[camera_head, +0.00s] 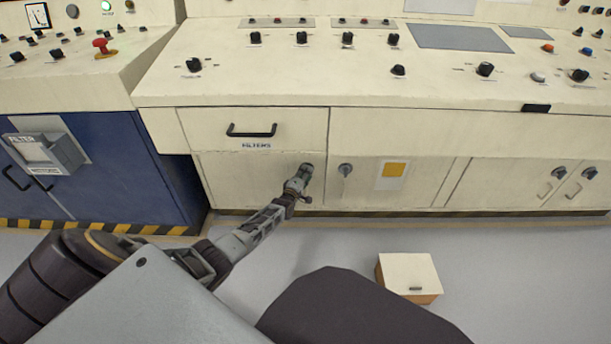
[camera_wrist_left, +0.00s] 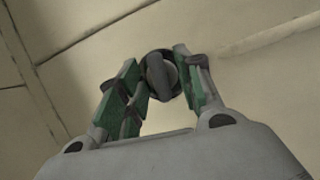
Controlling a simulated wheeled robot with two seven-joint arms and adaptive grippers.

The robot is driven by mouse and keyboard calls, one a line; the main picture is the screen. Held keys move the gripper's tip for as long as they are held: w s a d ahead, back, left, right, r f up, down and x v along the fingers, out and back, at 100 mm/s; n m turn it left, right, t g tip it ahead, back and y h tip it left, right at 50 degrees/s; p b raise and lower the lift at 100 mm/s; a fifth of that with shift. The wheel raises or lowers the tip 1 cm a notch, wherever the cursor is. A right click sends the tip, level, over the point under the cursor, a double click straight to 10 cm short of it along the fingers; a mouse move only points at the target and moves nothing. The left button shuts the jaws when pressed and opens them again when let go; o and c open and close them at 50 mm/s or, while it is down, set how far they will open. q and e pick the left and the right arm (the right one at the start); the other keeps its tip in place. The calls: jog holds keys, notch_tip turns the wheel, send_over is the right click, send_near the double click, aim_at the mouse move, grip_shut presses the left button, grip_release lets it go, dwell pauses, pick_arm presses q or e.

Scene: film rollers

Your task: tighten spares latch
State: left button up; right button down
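A round dark latch (camera_head: 305,169) with a raised wing sits at the upper right of a cream lower door (camera_head: 240,180), below the drawer marked FILTERS. No label reading spares is legible. My left gripper (camera_head: 298,184) reaches up to this latch. In the left wrist view the latch (camera_wrist_left: 160,75) lies between the two green-padded fingertips (camera_wrist_left: 157,62) of my gripper. The fingers stand apart around it, with a gap on the left side; contact on the right side is unclear. My right gripper is not in view.
The FILTERS drawer (camera_head: 252,130) has a protruding black handle above. A small box (camera_head: 408,275) stands on the floor at right. A blue cabinet (camera_head: 110,160) stands at left.

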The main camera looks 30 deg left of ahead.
pick_arm(q)
grip_shut()
